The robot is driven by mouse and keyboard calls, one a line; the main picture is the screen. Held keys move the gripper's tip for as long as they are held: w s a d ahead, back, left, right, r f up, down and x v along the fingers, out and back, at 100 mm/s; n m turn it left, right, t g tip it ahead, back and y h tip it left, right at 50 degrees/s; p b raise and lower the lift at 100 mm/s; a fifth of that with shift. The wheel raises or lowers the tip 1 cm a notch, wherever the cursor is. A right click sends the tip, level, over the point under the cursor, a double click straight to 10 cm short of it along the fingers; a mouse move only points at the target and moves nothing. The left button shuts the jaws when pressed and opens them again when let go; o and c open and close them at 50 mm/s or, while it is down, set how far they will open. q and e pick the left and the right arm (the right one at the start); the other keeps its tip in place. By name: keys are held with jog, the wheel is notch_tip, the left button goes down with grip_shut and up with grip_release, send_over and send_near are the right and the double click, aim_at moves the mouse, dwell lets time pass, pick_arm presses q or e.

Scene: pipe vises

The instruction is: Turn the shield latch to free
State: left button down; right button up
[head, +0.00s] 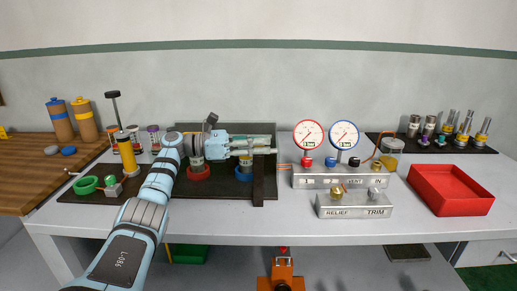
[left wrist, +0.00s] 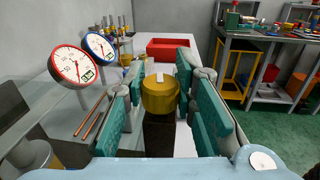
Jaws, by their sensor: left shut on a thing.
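My left gripper (head: 268,146) reaches in from the left over the dark board on the table. In the left wrist view its teal finger pads (left wrist: 159,96) are shut on a round yellow knob (left wrist: 160,103) with a white mark on top. I take this knob for the shield latch; the fingers hide it in the head view. A dark upright post (head: 258,185) stands just below the fingertips. A dark panel (head: 225,128) rises behind the gripper. A fitting with a blue ring base (head: 244,175) and one with a red ring base (head: 197,174) stand below the arm. My right gripper is not in view.
Two dial gauges, red-rimmed (head: 308,134) and blue-rimmed (head: 344,135), stand right of the post. A grey RELIEF/TRIM block (head: 354,204) sits in front. A red tray (head: 450,190) is at right. A yellow cylinder (head: 127,157) stands close left of my arm.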

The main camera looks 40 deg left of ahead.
pick_arm(q)
jog(key=c, duration=1.3)
grip_release()
jog(key=v, duration=1.2)
